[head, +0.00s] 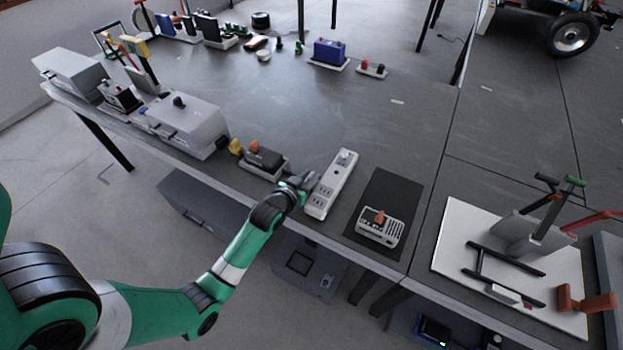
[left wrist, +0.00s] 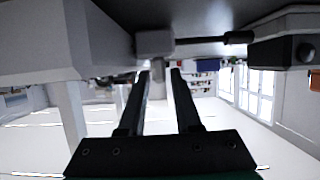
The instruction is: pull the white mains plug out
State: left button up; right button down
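A long white power strip (head: 325,197) lies on the dark bench top near its front edge, with socket faces on its near part. A small pale block (head: 345,158) on the strip's far end looks like the white mains plug, but it is too small to be sure. My left gripper (head: 301,182) is just left of the strip's middle, low over the bench edge. In the left wrist view its two dark fingers (left wrist: 161,76) stand apart with a gap between them. A pale grey block (left wrist: 155,43) shows beyond the fingertips; I cannot tell what it is. My right gripper is not in view.
A dark device with an orange knob (head: 263,157) stands close left of my left gripper. A white unit with an orange part (head: 381,227) sits on a black mat (head: 399,190) right of the strip. A large grey box (head: 187,124) stands further left.

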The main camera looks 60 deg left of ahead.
pick_arm(q)
jog(key=shift+x, duration=0.75)
jog(key=shift+c, duration=0.3)
grip_shut()
jog(key=shift+r, duration=0.1)
dwell(0.4)
